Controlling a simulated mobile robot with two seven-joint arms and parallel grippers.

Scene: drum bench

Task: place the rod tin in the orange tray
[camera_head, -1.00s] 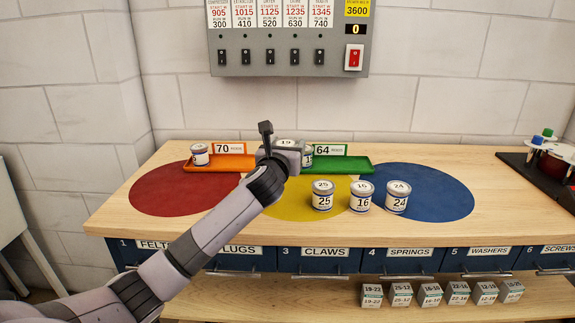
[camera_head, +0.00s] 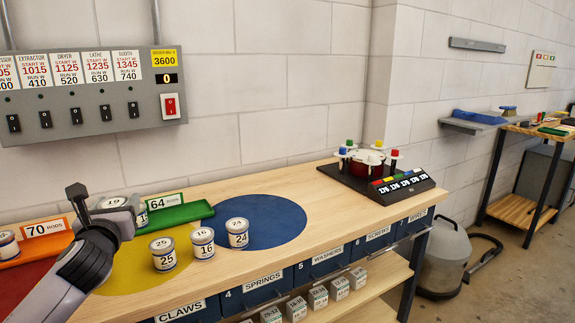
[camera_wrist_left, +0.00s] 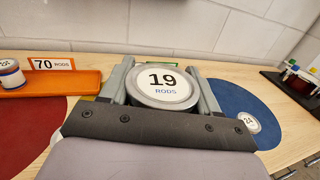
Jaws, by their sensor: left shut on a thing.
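My left gripper (camera_head: 112,206) is shut on a tin marked 19 RODS (camera_wrist_left: 164,86), which sits between its two fingers in the left wrist view. In the head view only part of the held tin (camera_head: 113,202) shows. The gripper is by the gap between the orange tray (camera_head: 36,250) and the green tray. The orange tray (camera_wrist_left: 80,80) is left of the held tin in the left wrist view. Another tin (camera_wrist_left: 12,74) stands at its left end, and a 70 RODS sign (camera_head: 44,228) is behind it. My right gripper is not in view.
The green tray (camera_head: 180,216) has a 64 RODS sign and a tin (camera_head: 141,216) partly hidden by my gripper. Tins 25 (camera_head: 163,254), 16 (camera_head: 203,243) and 24 (camera_head: 237,233) stand in front.

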